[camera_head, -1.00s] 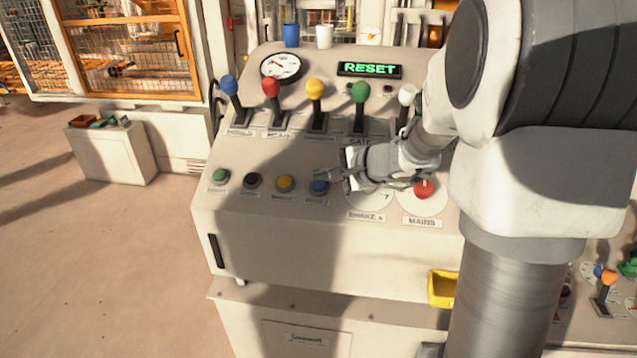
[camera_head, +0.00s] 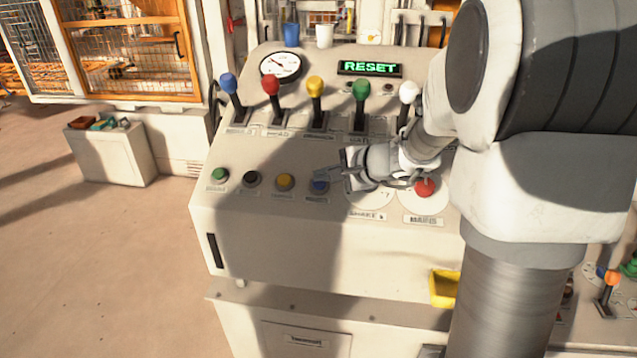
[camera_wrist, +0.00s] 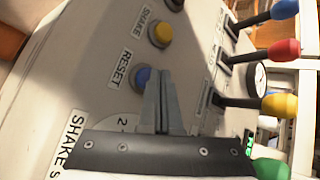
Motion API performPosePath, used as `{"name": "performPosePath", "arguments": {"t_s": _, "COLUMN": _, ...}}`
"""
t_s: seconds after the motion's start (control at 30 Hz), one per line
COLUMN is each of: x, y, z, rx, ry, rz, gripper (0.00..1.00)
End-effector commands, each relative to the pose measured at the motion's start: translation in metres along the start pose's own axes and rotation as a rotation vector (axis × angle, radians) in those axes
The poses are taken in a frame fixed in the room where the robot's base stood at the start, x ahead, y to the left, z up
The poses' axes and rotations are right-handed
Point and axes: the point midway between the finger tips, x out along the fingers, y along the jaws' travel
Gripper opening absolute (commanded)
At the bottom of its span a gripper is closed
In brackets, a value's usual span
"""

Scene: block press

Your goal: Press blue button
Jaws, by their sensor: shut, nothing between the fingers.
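The blue button (camera_head: 320,186) sits at the right end of a row of buttons on the sloped panel of a pale console. In the wrist view the blue button (camera_wrist: 141,77) lies beside the RESET label, just left of my fingertips and partly covered by them. My gripper (camera_wrist: 163,72) is shut and empty. In the head view my gripper (camera_head: 322,174) reaches in from the right with its fingertips over or very near the blue button. I cannot tell whether they touch it.
Yellow (camera_head: 285,182), black (camera_head: 252,179) and green (camera_head: 219,175) buttons lie left of the blue one. A red knob (camera_head: 425,187) is below my wrist. Levers with coloured knobs, including a green one (camera_head: 361,90), stand behind. A RESET display (camera_head: 370,69) glows green.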

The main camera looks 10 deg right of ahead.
Motion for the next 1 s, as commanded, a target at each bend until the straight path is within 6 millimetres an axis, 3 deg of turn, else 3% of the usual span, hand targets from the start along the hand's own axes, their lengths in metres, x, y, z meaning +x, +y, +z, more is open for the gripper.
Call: {"name": "performPosePath", "arguments": {"t_s": 1.0, "x": 0.0059, "y": 0.0047, "z": -0.0042, "rx": 0.000, "ry": 0.000, "rz": 0.001, "gripper": 0.00}}
